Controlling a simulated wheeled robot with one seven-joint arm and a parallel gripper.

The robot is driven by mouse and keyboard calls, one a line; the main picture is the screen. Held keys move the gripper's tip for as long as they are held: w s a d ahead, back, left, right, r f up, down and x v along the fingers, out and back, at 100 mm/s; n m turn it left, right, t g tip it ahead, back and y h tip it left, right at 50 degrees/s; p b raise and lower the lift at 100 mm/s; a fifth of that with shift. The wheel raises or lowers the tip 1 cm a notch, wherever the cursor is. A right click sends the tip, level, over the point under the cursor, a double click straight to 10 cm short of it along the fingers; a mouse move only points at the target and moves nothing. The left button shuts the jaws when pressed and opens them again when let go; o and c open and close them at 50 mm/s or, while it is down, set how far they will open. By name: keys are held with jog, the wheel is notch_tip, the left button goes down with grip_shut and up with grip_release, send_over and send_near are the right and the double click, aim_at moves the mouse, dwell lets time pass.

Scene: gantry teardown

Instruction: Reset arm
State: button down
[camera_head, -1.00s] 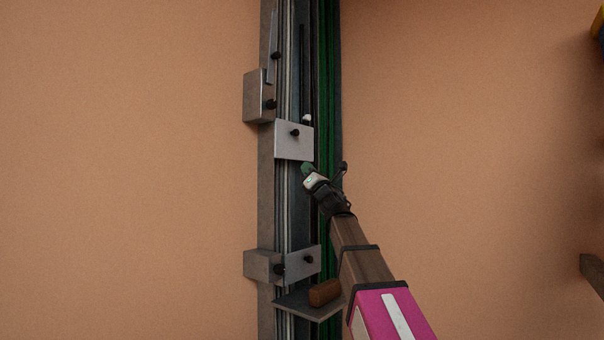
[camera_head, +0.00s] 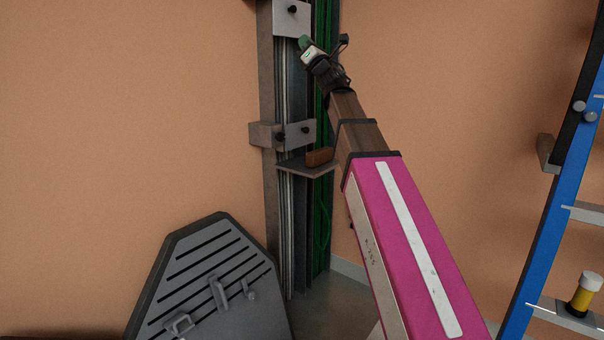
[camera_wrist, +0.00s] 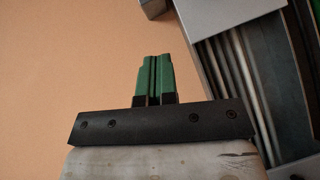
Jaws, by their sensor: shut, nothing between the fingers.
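My gripper (camera_head: 304,43) is at the end of my raised arm, in front of the vertical rail column (camera_head: 266,85) in the head view. In the wrist view its green fingers (camera_wrist: 153,76) are together with nothing between them. A grey metal bracket (camera_head: 291,18) with a dark knob is just above and left of the gripper. A lower bracket (camera_head: 297,133) with dark knobs is below it. The gripper appears apart from both; exact depth is hard to tell.
A small shelf (camera_head: 292,167) on the column carries a brown block (camera_head: 320,157). A grey slotted panel (camera_head: 190,290) stands at the lower left. A blue rack (camera_head: 552,215) at the right holds a yellow canister (camera_head: 583,297). Bare wall (camera_head: 120,110) lies left.

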jog(key=w+d+f+m+h, duration=0.25)
jog(key=f+m+h, duration=0.3)
jog(key=f, duration=0.35)
jog(key=w+d+f+m+h, duration=0.2)
jog(key=d+f+m+h, duration=0.2)
jog(key=f+m, duration=0.35)
jog(key=w+d+f+m+h, duration=0.25)
jog(key=f+m+h, duration=0.25)
jog(key=f, duration=0.4)
jog(key=s+d+f+m+g+h, duration=0.1)
jog(key=d+f+m+g, duration=0.25)
jog(key=f, duration=0.65)
jog(key=s+d+f+m+g+h, duration=0.2)
jog(key=f+m+g, duration=0.15)
jog(key=f, duration=0.65)
jog(key=s+d+f+m+g, duration=0.2)
jog(key=s+f+m+g, duration=0.3)
jog(key=f, duration=0.6)
jog(key=s+d+f+m+g, duration=0.1)
jog(key=s+f+m+g, duration=0.15)
jog(key=s+f, duration=0.6)
jog(key=s+f+m+g+y, duration=0.1)
jog(key=s+f+m+g, duration=0.5)
jog(key=s+f, duration=0.7)
notch_tip(320, 180, down, 2)
jog(key=shift+s+d+f+m, duration=0.2)
jog(key=shift+s+m, duration=0.2)
jog(key=shift+m, duration=0.05)
jog(key=shift+g, duration=0.25)
